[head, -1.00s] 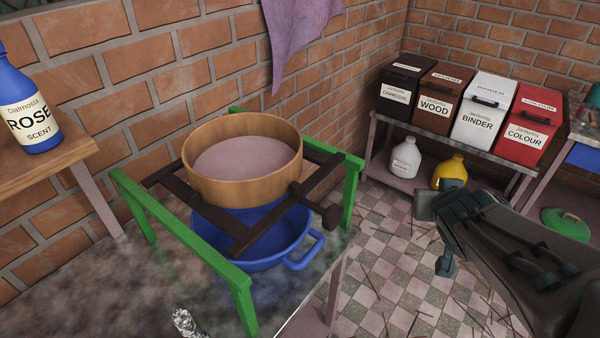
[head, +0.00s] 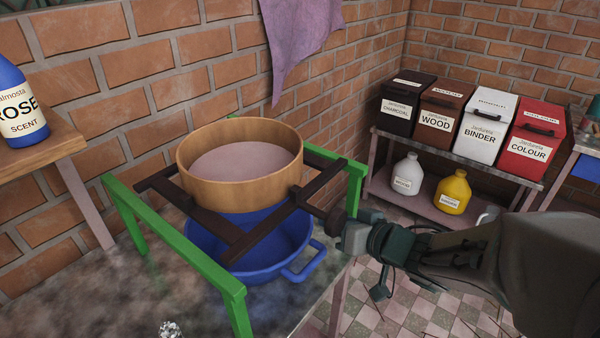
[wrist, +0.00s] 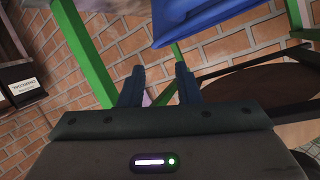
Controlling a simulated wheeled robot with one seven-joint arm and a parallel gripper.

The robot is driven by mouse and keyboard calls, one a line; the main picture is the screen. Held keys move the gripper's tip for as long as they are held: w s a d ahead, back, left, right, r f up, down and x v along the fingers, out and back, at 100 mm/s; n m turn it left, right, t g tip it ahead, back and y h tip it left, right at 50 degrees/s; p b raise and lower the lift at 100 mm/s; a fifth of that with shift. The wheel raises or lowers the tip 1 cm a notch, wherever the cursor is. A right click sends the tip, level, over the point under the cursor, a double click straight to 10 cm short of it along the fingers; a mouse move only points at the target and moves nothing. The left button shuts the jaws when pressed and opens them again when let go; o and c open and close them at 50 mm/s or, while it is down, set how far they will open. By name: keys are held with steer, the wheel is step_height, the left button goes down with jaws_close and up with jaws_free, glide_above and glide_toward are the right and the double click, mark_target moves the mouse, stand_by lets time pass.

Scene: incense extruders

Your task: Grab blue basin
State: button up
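The blue basin (head: 255,262) sits on the table beneath a wooden sieve (head: 235,188). Its handle (head: 304,262) sticks out to the right. The sieve rests on a dark wooden frame (head: 240,240) held by a green stand (head: 212,280) and hides part of the basin. Part of the basin (wrist: 200,18) shows beyond the fingertips at the top of that view.
A rose scent bottle (head: 22,115) stands on a wooden shelf at left.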

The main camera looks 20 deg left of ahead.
mark_target(303, 211)
steer(key=x, duration=0.7)
steer(key=b+x, duration=0.1)
steer(key=x, duration=0.3)
steer(key=shift+s+a+f, duration=0.1)
steer(key=shift+f, duration=0.3)
steer(key=shift+a, duration=0.25)
steer(key=shift+c, duration=0.3)
jaws_close()
stand_by(0.7)
